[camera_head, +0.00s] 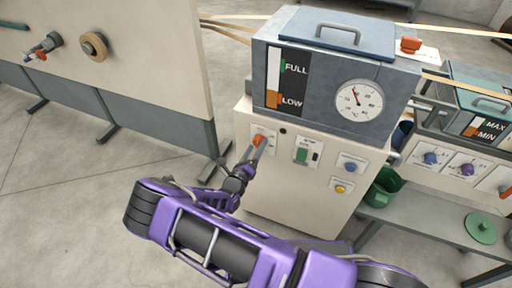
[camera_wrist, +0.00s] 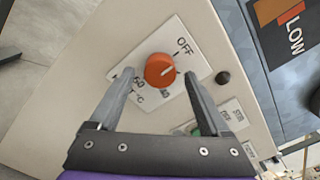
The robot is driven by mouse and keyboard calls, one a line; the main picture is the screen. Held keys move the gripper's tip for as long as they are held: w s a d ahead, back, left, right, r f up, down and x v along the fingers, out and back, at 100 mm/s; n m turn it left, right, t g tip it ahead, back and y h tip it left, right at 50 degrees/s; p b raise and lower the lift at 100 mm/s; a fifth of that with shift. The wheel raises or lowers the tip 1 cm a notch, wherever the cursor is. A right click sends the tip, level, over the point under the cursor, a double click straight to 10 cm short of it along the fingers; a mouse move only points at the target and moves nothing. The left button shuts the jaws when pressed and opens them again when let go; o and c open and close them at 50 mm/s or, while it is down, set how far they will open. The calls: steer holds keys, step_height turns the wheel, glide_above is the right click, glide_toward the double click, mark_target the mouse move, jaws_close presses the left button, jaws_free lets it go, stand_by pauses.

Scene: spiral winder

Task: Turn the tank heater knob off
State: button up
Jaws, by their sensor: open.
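The orange heater knob (camera_wrist: 160,70) sits on a white plate (camera_wrist: 187,88) with OFF and temperature marks, on the front of the cream cabinet. A white pointer line on the knob aims toward the upper right, somewhat to the side of the OFF mark. The knob also shows in the head view (camera_head: 257,140), under the tank (camera_head: 335,88). My gripper (camera_wrist: 160,92) is open, with one finger on each side of the knob. I cannot tell whether either finger touches it. In the head view my gripper (camera_head: 250,153) reaches the cabinet from below left.
Right of the knob are a green switch (camera_head: 302,155), a blue knob (camera_head: 349,167) and a yellow button (camera_head: 340,188). A second tank unit (camera_head: 480,115) and a bench (camera_head: 430,222) stand at right. The floor at left (camera_head: 90,190) is clear.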

steer(key=v, duration=1.6)
steer(key=shift+s, duration=0.4)
steer(key=shift+a+r, duration=0.1)
steer(key=shift+a, duration=0.05)
